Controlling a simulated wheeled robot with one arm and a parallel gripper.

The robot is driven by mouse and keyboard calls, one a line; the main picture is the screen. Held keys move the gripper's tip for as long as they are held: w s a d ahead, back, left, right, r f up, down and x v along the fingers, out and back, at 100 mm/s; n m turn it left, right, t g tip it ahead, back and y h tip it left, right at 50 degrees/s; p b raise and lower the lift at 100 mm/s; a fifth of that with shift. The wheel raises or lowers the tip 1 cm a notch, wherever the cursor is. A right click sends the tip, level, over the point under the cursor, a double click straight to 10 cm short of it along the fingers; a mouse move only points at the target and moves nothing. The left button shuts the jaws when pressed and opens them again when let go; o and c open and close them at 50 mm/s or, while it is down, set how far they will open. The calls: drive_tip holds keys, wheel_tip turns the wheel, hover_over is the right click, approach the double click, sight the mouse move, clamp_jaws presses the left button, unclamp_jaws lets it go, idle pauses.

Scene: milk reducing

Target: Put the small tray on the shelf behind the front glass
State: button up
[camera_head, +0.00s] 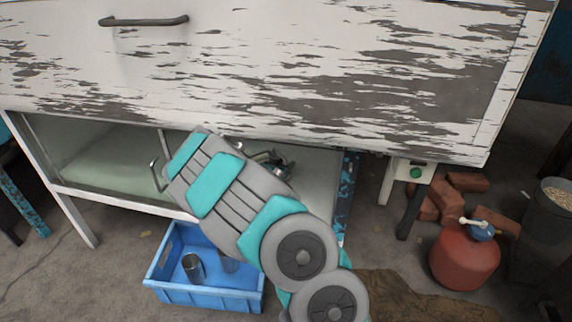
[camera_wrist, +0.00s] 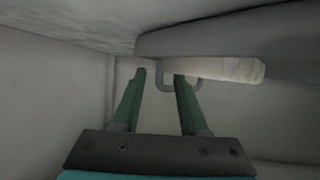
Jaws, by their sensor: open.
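In the wrist view, my gripper (camera_wrist: 160,75) is open, with its two green fingers apart and nothing clearly held between them. A grey loop, like a handle, shows by the right fingertip, below a pale bar (camera_wrist: 225,69) on a dark grey rounded body. I cannot tell whether any of this is the small tray. In the head view, my arm reaches up to the shelf (camera_head: 318,178) under the cabinet, and its end hides my fingers. The front glass (camera_head: 95,152) covers the left of the shelf and has a metal handle (camera_head: 155,175).
Dark metallic items (camera_head: 268,160) lie on the shelf behind my arm. A blue crate (camera_head: 205,298) with metal cups stands on the floor below. Bricks (camera_head: 428,208), a red canister (camera_head: 464,258) and a bucket (camera_head: 546,235) stand at the right. The cabinet front (camera_head: 290,65) overhangs the shelf.

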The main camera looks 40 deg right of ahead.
drive_tip(key=v, duration=1.1)
drive_tip(key=shift+a, duration=0.35)
drive_tip(key=s+a+y, duration=0.1)
drive_tip(key=a+y, duration=0.1)
drive_tip(key=a, duration=0.1)
drive_tip(key=s+a+n+y, duration=0.1)
drive_tip(key=a+y, duration=0.1)
drive_tip(key=a, duration=0.2)
drive_tip(key=s+a+n+y, duration=0.1)
drive_tip(key=a, duration=0.3)
drive_tip(key=shift+s+r+g+y, duration=0.15)
drive_tip(key=shift+r+g+y, duration=0.1)
drive_tip(key=shift+g+y, duration=0.15)
drive_tip(key=s+a+r+n+g+y, duration=0.3)
drive_tip(key=s+a, duration=0.5)
drive_tip(key=s, duration=0.3)
drive_tip(key=s+a+r+n+g+y, duration=0.2)
drive_tip(key=s+a+n+y, duration=0.1)
drive_tip(key=s+a, duration=0.6)
drive_tip(key=s+d+r+n+g, duration=0.1)
drive_tip(key=s+r+n+g, duration=0.2)
drive_tip(key=s, duration=1.2)
drive_tip(key=shift+d+r+h, duration=0.15)
drive_tip(key=shift+h, duration=0.15)
